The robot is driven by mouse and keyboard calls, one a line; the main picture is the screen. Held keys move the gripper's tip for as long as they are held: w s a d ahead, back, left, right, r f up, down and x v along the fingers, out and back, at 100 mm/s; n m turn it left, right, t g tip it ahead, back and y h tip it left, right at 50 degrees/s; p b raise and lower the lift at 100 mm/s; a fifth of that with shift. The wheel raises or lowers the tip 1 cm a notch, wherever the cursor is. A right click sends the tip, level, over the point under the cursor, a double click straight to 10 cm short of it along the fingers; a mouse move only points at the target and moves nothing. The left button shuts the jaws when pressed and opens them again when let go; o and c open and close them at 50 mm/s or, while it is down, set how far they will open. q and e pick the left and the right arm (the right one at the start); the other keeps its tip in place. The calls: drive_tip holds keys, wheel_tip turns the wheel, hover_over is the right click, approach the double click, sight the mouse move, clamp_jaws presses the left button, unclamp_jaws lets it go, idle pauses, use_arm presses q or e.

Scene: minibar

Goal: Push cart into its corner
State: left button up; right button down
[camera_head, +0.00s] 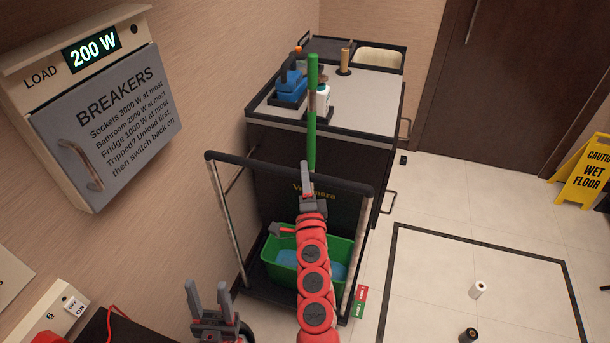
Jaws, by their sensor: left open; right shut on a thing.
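The cart (325,130) is a dark trolley with a grey top, standing near the wall corner at the back left. Its black push bar (255,162) faces me on two side posts. A green bucket (340,250) with blue contents sits on its low front platform. My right gripper (306,172) is at the middle of the push bar, shut on it; the arm hides part of the bar and bucket. A green pole (312,110) rises just behind that gripper. My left gripper (208,295) is open and empty at the lower left, apart from the cart.
A breaker box (110,120) juts from the left wall. A black outline (480,240) marks floor at the right, with a white roll (478,289) and a dark roll (468,336) inside. A yellow wet-floor sign (585,175) stands far right. A dark door (490,80) is behind.

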drive_tip(key=shift+w, duration=0.1)
idle(0.8)
drive_tip(key=w+d+b, duration=0.1)
drive_tip(key=w, duration=0.4)
drive_tip(key=w+d+b, duration=0.1)
drive_tip(key=w, duration=0.2)
drive_tip(key=shift+w+d+f+b, duration=0.1)
drive_tip(key=shift+d+b, duration=0.2)
drive_tip(key=shift+b, duration=0.05)
drive_tip(key=c, duration=0.6)
unclamp_jaws()
drive_tip(key=shift+s, duration=0.2)
drive_tip(key=b+v, duration=0.2)
drive_tip(key=v, duration=1.5)
